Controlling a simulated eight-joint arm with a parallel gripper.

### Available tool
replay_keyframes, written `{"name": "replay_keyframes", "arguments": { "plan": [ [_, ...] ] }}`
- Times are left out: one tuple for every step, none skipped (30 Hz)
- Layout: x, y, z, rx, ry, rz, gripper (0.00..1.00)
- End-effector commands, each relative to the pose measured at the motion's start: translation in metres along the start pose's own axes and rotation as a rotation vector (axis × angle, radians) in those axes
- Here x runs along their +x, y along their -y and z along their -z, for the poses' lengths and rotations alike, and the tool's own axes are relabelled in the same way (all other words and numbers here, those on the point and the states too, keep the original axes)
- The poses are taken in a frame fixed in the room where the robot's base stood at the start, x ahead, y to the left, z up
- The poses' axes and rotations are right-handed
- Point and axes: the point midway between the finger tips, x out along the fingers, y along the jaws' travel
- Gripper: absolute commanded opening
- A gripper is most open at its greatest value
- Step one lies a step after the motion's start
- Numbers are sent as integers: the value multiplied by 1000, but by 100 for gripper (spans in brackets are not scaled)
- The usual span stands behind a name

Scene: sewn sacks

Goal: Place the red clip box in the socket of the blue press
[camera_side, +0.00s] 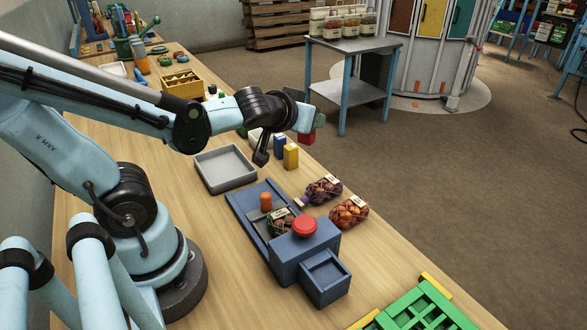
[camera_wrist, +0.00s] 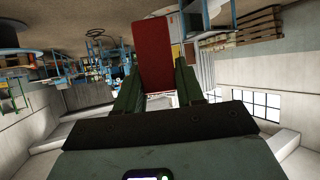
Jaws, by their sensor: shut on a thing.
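The red clip box (camera_wrist: 152,62) is held between the two green fingers of my gripper (camera_wrist: 158,86) in the wrist view. In the side view the red clip box (camera_side: 307,137) shows as a small red block just below my gripper (camera_side: 304,121), raised above the far table edge. The blue press (camera_side: 290,258) stands lower down in the side view, with a round red knob (camera_side: 305,226) on top. An open square blue pocket (camera_side: 326,271) on its front side looks like the socket and seems empty. My gripper is well apart from the press.
A blue box (camera_side: 279,146) and a yellow box (camera_side: 291,157) stand below my gripper. A grey tray (camera_side: 225,186) lies left of them. Net sacks (camera_side: 323,190) (camera_side: 349,213) lie beside the press. An orange cylinder (camera_side: 266,202) stands on it. A green crate (camera_side: 425,305) is at the bottom right.

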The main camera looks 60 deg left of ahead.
Motion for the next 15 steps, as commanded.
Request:
{"name": "replay_keyframes", "arguments": {
  "plan": [
    [-5, -10, 4, 29, -1, -59, 3],
    [-8, -16, 7, 48, 0, -91, 3],
    [-12, -24, 10, 70, -1, -133, 3],
    [-14, -29, 12, 86, 0, -162, 3],
    [-17, -34, 15, 101, -1, -190, 3],
    [-21, -41, 18, 120, 0, -223, 3],
    [-24, -45, 21, 132, -1, -247, 3],
    [-27, -49, 23, 145, 0, -270, 3],
    [-31, -54, 26, 161, -1, -296, 3],
    [-34, -58, 28, 170, 1, -315, 3],
    [-36, -61, 30, 180, 0, -332, 3],
    [-40, -65, 32, 191, 0, -353, 3],
    [-42, -68, 34, 199, 0, -367, 3],
    [-44, -70, 35, 206, 0, -379, 3],
    [-47, -73, 37, 214, 0, -392, 3]
  ]
}}
